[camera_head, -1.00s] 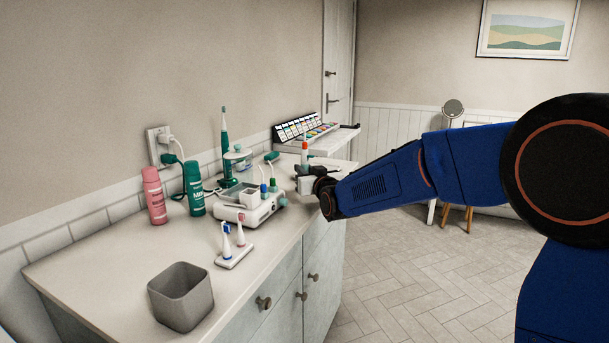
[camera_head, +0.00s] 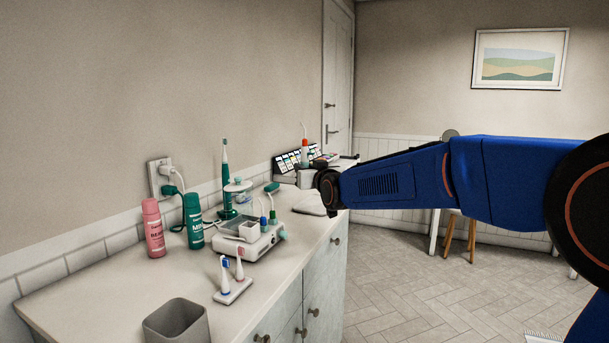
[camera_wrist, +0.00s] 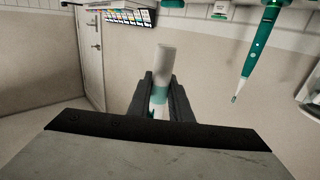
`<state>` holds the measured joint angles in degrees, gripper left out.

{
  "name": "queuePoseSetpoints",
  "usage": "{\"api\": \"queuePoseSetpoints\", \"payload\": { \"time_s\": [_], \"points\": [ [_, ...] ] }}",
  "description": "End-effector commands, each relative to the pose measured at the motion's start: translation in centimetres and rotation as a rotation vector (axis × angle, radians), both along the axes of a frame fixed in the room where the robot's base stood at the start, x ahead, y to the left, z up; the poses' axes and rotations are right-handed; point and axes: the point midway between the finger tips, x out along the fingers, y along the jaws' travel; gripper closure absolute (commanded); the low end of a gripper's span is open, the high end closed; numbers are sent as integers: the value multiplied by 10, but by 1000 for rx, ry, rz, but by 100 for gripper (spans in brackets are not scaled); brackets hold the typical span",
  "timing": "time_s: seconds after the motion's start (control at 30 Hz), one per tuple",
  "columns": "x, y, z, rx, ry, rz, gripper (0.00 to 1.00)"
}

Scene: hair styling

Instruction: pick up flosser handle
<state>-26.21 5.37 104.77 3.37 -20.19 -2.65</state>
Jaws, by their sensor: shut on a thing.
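The flosser handle (camera_head: 304,152) stands roughly upright in the head view, with an orange band and a thin pale nozzle pointing up. My gripper (camera_head: 308,173) is at its lower part, above the far end of the counter. The wrist view looks upside down. There the two dark fingers of my gripper (camera_wrist: 161,100) are shut on both sides of the flosser handle (camera_wrist: 164,68), whose pale body and teal section show. The fingers hide part of the handle.
The white flosser base (camera_head: 250,241) with small coloured tips stands on the counter (camera_head: 120,285). Nearby are a teal toothbrush (camera_head: 225,175), pink bottle (camera_head: 153,228), green bottle (camera_head: 193,221), brush-head stand (camera_head: 233,291) and grey cup (camera_head: 177,322). A colour palette (camera_head: 292,160) lies behind my gripper.

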Motion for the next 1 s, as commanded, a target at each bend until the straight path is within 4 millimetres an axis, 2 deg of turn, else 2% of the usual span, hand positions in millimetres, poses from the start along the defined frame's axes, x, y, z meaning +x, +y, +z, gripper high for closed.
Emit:
{"api": "queuePoseSetpoints", "payload": {
  "time_s": [0.5,1.0],
  "points": [
    [0,0,25,1,0,0,94],
    [0,0,28,0,0,0,94]
  ]
}}
